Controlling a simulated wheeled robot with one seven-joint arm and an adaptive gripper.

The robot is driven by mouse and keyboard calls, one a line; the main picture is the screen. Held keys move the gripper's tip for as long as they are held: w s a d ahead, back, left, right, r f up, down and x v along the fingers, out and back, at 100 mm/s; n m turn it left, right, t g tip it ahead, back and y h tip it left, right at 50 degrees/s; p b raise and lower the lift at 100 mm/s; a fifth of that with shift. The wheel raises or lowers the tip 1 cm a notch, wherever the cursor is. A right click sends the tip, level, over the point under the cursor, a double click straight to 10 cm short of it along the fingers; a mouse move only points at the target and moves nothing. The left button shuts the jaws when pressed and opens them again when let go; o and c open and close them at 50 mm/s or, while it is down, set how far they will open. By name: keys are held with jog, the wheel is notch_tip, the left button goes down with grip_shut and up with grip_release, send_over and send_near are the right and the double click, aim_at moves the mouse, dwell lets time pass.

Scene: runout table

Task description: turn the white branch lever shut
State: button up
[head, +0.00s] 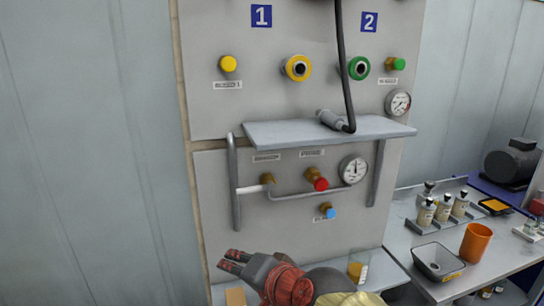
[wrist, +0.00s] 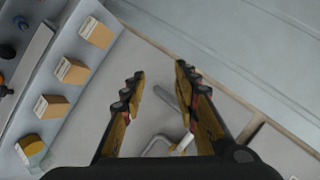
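The white branch lever (head: 249,190) is in the head view, on the lower grey panel. It points left, roughly level, from a brass fitting (head: 268,178). A thin grey pipe (head: 305,196) runs right from there to a gauge. My gripper (head: 233,260) is below and a little left of the lever, apart from it. In the wrist view my gripper (wrist: 160,72) is open, with nothing between its fingers. A pale bent bar (wrist: 182,145) shows beyond the fingers there; I cannot tell whether it is the lever.
A shelf (head: 290,131) juts out above the lever, with grey uprights (head: 234,180) below it. A red knob (head: 320,184), a blue knob (head: 330,213) and a gauge (head: 353,169) sit to the right. Several boxes (wrist: 73,70) stand at left in the wrist view.

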jog(key=s+d+f+n+g+h, duration=0.35)
jog(key=s+d+f+n, duration=0.25)
jog(key=s+d+f, duration=0.45)
jog(key=s+d+r+m+h, duration=0.1)
jog(key=s+d+h, duration=0.2)
jog(key=d, duration=1.3)
jog(key=s, duration=0.3)
jog(key=shift+s+r+h, duration=0.15)
jog(key=shift+s+h, duration=0.05)
jog(key=shift+h, duration=0.15)
